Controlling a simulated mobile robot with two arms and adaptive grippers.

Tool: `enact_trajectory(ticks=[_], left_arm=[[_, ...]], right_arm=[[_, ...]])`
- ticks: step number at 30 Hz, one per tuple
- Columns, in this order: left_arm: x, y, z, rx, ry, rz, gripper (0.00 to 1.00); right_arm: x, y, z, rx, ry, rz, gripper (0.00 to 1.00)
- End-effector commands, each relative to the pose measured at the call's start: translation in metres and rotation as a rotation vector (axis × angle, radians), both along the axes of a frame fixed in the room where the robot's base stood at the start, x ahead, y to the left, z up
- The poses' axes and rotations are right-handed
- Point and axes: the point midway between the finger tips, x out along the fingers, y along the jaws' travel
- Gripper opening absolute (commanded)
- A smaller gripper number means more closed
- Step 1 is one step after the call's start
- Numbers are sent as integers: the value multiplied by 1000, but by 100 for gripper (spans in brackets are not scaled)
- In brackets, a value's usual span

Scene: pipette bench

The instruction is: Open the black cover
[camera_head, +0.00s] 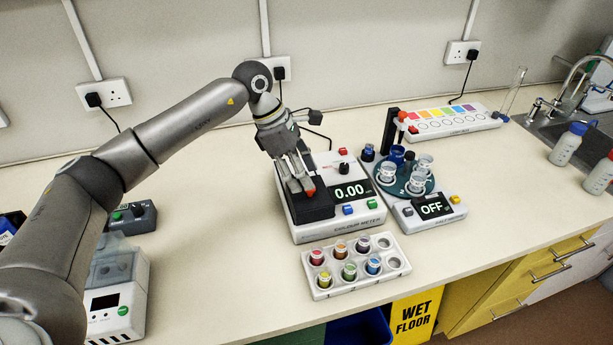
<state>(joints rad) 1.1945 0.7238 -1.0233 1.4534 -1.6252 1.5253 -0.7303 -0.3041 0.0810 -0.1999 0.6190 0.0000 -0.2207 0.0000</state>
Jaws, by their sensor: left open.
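The black cover (316,211) sits on the left part of the white colour meter (331,230), whose display reads 0.00. It looks closed, lying flat on the meter. My left gripper (301,184) comes down from above with its fingers pointing at the cover. It is open, and its fingertips are at or just above the cover; I cannot tell whether they touch. The fingers hide part of the cover's top and rear. My right gripper is not in view.
A white rack (354,280) with several coloured vials stands in front of the meter. A carousel device (433,209) with beakers and an OFF display stands to the right. A small black control box (133,215) is at the left. The bench between is clear.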

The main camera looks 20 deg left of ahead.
Motion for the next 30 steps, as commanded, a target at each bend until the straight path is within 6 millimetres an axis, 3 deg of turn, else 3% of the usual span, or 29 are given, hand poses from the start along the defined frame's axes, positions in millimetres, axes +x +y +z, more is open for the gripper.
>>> enact_trajectory(ticks=[6, 17, 27, 30], left_arm=[[2, -10, -23, 0, 1, 1, 44], [2, -11, -28, 0, -1, 0, 44], [2, -11, -28, -1, -1, 0, 0], [2, -11, -28, -1, -1, 0, 0]], right_arm=[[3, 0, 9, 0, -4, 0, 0], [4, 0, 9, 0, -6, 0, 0], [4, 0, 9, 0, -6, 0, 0], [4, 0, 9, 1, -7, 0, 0]])
